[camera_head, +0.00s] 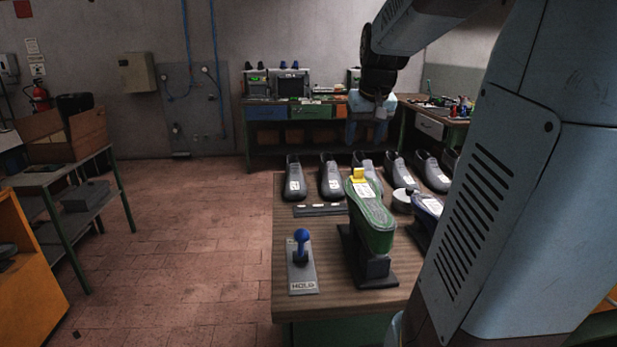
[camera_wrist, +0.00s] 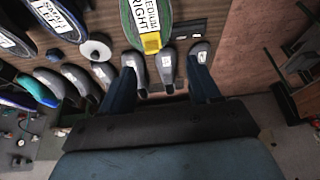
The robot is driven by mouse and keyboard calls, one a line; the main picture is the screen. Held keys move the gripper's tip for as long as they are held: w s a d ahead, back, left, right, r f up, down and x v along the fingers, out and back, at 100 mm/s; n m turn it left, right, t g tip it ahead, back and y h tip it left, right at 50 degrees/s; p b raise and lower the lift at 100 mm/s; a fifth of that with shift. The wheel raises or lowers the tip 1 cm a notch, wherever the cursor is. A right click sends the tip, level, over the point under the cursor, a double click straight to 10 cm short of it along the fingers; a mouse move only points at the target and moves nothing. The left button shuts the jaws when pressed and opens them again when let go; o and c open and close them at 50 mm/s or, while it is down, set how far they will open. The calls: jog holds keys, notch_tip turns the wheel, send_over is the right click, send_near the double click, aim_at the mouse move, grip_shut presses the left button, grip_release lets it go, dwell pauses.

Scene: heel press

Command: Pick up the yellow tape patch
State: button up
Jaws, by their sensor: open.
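The yellow tape patch (camera_head: 358,174) sits at the far end of the green shoe form (camera_head: 374,218), which is mounted on a dark stand on the table. In the wrist view the yellow tape patch (camera_wrist: 151,42) shows on the end of the form, by a label reading "MEDIUM RIGHT". My gripper (camera_head: 367,138) is above and beyond the patch, pointing down, apart from it. In the wrist view my gripper (camera_wrist: 162,70) is open, with nothing held between its two dark fingers, and the patch lies ahead of the gap.
Several grey shoes, one here (camera_head: 294,180), stand in a row behind the form. A blue-knobbed lever (camera_head: 301,243) on a "HOLD" plate stands at left.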

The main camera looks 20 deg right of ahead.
aim_at(358, 169)
jog(key=w+d+f, duration=0.1)
jog(key=f, duration=0.1)
jog(key=w+d+f, duration=0.1)
jog(key=w+f, duration=0.1)
jog(key=f, duration=0.1)
jog(key=w+d+f, duration=0.1)
jog(key=w+f, duration=0.1)
jog(key=f, duration=0.1)
jog(key=shift+d, duration=0.2)
jog(key=shift+w+x, duration=0.2)
jog(key=shift+x, duration=1.1)
jog(key=shift+w+x, duration=0.15)
jog(key=shift+x, duration=1.15)
jog(key=shift+d+r, duration=0.1)
jog(key=shift+r, duration=0.05)
jog(key=c, duration=1.1)
